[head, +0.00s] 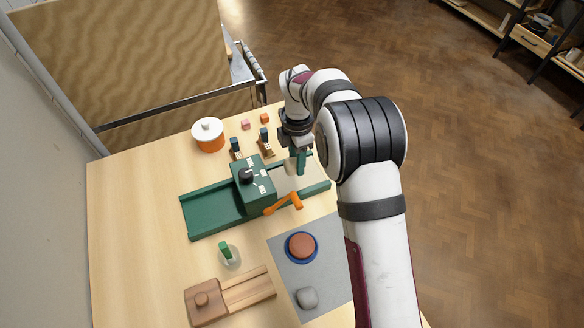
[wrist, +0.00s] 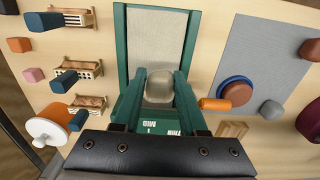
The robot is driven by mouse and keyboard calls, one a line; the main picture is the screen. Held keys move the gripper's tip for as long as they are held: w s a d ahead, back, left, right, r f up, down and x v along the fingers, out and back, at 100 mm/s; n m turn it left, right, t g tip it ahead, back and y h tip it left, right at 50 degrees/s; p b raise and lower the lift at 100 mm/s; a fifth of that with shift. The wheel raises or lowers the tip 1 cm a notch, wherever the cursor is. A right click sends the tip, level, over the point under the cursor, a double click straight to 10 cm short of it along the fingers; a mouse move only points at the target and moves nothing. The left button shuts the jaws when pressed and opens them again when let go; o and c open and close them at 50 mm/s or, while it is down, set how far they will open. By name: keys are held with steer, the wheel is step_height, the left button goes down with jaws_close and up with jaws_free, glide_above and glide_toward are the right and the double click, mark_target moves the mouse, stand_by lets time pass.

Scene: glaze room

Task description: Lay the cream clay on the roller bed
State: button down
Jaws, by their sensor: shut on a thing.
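The roller machine has a dark green box (head: 253,187) with an orange crank (head: 284,204). Its roller bed is a pale sheet between green rails, in the wrist view (wrist: 157,38) and partly hidden by my arm in the head view. The cream clay is a rounded pale lump (wrist: 158,87) at the box end of the bed in the wrist view. My gripper (wrist: 161,88) is shut on it, a dark green finger on each side. In the head view my gripper (head: 297,162) is low at the bed; I cannot tell whether the clay touches it.
A grey mat (head: 284,270) holds a terracotta lump (head: 302,246) on a blue dish and a grey lump (head: 307,298). A wooden press (head: 228,297) and a green-topped jar (head: 228,254) stand in front. An orange pot (head: 208,136), wooden racks (head: 264,146) and small cubes (head: 246,124) stand behind.

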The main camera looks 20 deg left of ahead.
mark_target(291, 165)
steer(key=f, duration=0.2)
steer(key=a+f, duration=0.1)
steer(key=f, duration=0.1)
steer(key=shift+a, duration=0.2)
steer(key=shift+f, duration=0.45)
steer(key=shift+f, duration=0.15)
steer(key=shift+c, duration=2.3)
jaws_free()
